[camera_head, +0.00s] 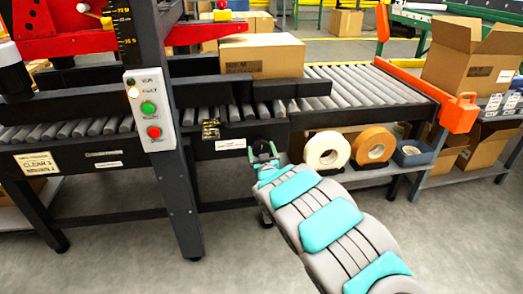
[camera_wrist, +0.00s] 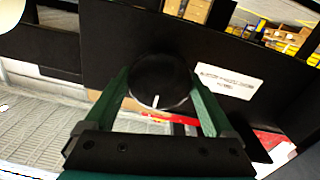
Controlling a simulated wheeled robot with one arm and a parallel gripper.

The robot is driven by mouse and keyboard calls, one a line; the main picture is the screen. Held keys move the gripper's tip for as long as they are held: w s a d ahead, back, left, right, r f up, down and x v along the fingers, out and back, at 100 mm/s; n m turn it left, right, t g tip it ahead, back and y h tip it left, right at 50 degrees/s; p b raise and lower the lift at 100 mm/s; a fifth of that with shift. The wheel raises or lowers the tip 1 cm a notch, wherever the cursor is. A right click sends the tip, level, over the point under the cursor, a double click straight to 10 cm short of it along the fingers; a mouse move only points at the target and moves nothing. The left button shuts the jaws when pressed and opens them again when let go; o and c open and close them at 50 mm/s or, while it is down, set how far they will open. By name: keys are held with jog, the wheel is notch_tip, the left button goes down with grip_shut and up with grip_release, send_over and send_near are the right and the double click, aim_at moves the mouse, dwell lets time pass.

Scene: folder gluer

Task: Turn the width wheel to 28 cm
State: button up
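The width wheel is a round black knob (camera_wrist: 160,80) with a short white mark, on the dark side rail of the machine. In the wrist view the mark points to the bottom of the picture. My gripper (camera_wrist: 160,88) has one green finger on each side of the wheel, and both fingers meet its rim with no clear gap. In the head view my gripper (camera_head: 263,152) is at the rail below the conveyor, and the wheel is mostly hidden by it. No width reading of 28 cm can be made out.
A white label (camera_wrist: 228,81) is on the rail right of the wheel. A control panel (camera_head: 150,110) with green and red buttons is on the upright to the left. A carton (camera_head: 262,55) lies on the conveyor. Tape rolls (camera_head: 327,150) sit on a shelf right of my gripper.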

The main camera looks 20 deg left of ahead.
jog(key=c, duration=0.8)
jog(key=shift+m, duration=0.4)
jog(key=m+b, duration=0.1)
jog(key=m, duration=0.3)
jog(key=shift+f, duration=0.1)
jog(key=m+b, duration=0.2)
jog(key=m, duration=0.2)
jog(key=shift+f, duration=0.1)
jog(key=m+b, duration=0.4)
jog(key=m, duration=0.1)
jog(key=shift+d+f+m+g, duration=0.1)
jog(key=shift+m+g, duration=0.2)
jog(key=shift+m+b, duration=1.5)
jog(key=shift+r, duration=0.2)
